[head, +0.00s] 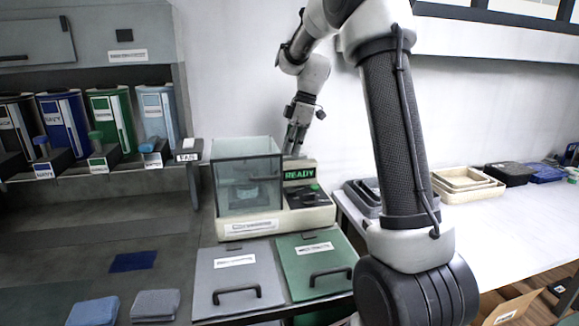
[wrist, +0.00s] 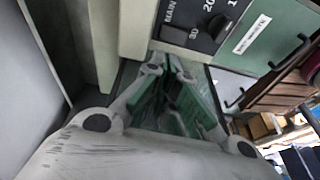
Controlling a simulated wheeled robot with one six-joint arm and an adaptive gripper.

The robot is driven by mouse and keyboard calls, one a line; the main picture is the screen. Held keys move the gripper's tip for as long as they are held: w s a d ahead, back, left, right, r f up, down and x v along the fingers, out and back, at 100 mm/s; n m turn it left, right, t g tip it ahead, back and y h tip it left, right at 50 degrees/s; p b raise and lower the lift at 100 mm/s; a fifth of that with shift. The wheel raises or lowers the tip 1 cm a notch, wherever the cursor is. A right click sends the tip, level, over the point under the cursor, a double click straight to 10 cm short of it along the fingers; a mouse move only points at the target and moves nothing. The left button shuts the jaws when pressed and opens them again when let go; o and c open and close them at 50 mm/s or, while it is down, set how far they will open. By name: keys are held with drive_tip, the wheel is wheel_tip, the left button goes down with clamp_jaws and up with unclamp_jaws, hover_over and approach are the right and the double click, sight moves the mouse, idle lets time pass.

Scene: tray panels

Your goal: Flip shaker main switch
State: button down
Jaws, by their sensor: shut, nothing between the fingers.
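The shaker (head: 277,219) is a cream machine with a clear glass box (head: 246,176) on its left and a green lit READY display (head: 300,174) on its right. Its dark control panel (head: 306,195) lies below the display. In the wrist view the dark panel (wrist: 192,42) carries a MAIN label, printed numbers and a dark knob (wrist: 216,27). I cannot make out the main switch itself clearly. My gripper (head: 292,153) is shut and empty, just behind and above the display; in the wrist view its fingertips (wrist: 168,62) are close to the panel's edge.
A grey lidded panel (head: 238,278) and a green one (head: 312,263) with handles lie in front of the shaker. Coloured bins (head: 112,118) stand at left. Trays (head: 466,184) sit on the white table at right. My arm covers part of that table.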

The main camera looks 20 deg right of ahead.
drive_tip(key=shift+w+v, duration=0.15)
drive_tip(key=shift+v, duration=0.8)
drive_tip(key=shift+w+v, duration=0.2)
drive_tip(key=shift+v, duration=0.75)
drive_tip(key=s+m+t+h, duration=0.1)
drive_tip(key=s+m, duration=0.6)
drive_tip(key=s, duration=0.9)
drive_tip(key=s+a+m+t+h, duration=0.1)
drive_tip(key=s+m, duration=0.7)
drive_tip(key=s, duration=0.9)
drive_tip(key=shift+s+r+t+h, duration=0.25)
drive_tip(key=shift+r+t+h, duration=0.35)
drive_tip(key=shift+t, duration=0.5)
